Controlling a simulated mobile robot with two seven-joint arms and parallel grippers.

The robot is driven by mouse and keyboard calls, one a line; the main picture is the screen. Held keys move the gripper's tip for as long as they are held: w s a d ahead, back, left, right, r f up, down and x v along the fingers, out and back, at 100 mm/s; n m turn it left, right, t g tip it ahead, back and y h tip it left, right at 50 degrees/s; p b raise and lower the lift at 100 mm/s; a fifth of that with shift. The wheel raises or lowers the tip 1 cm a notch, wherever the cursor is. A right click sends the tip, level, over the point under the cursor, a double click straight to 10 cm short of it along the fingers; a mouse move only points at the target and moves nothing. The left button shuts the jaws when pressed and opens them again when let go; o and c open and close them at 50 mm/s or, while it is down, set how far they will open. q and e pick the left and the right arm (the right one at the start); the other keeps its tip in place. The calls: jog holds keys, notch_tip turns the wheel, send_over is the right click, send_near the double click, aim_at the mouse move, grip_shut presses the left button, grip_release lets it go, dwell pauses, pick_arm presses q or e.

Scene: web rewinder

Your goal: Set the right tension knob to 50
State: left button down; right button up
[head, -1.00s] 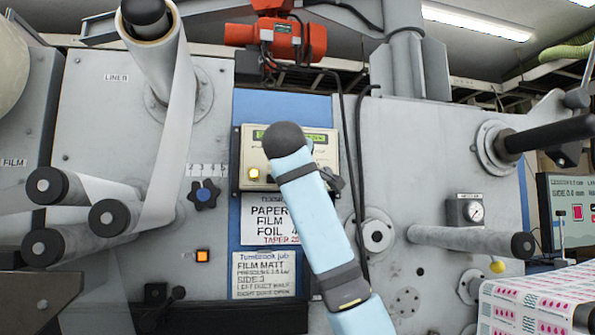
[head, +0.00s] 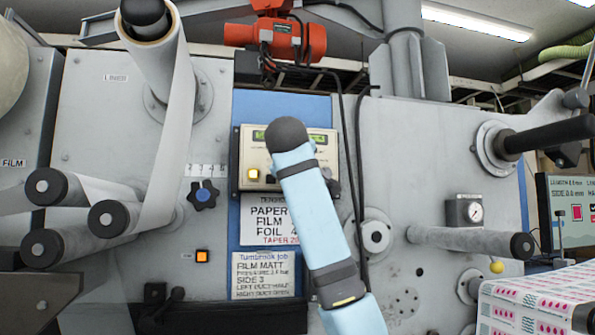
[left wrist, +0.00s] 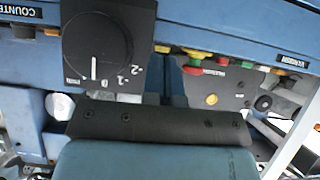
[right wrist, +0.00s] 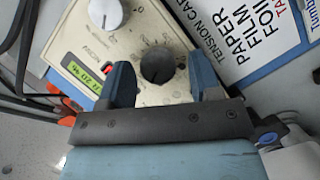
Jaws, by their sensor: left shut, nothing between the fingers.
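The beige tension panel (head: 247,156) stands in the middle of the head view, with green displays along its top. My right arm covers much of its right half. In the right wrist view a black round knob (right wrist: 160,66) sits on the panel between the fingers of my open right gripper (right wrist: 163,82). Contact with the knob cannot be told, and its pointer is not clear. A pale knob (right wrist: 106,12) and a lit green display (right wrist: 85,78) lie beside it. My left gripper (left wrist: 172,86) is shut and empty, near a black dial (left wrist: 100,52); it is outside the head view.
A tension card (head: 268,218) and a job sheet (head: 263,274) hang below the panel. Black cables (head: 358,185) run down right of the panel. Rollers (head: 470,240) stick out on both sides.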

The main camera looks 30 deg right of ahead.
jog(key=shift+s, duration=0.1)
jog(key=b+v, duration=0.3)
jog(key=v, duration=1)
jog(key=shift+s+a+r+b, duration=0.15)
jog(key=shift+s+a+b, duration=0.15)
jog(key=shift+b, duration=0.1)
jog(key=shift+d, duration=0.1)
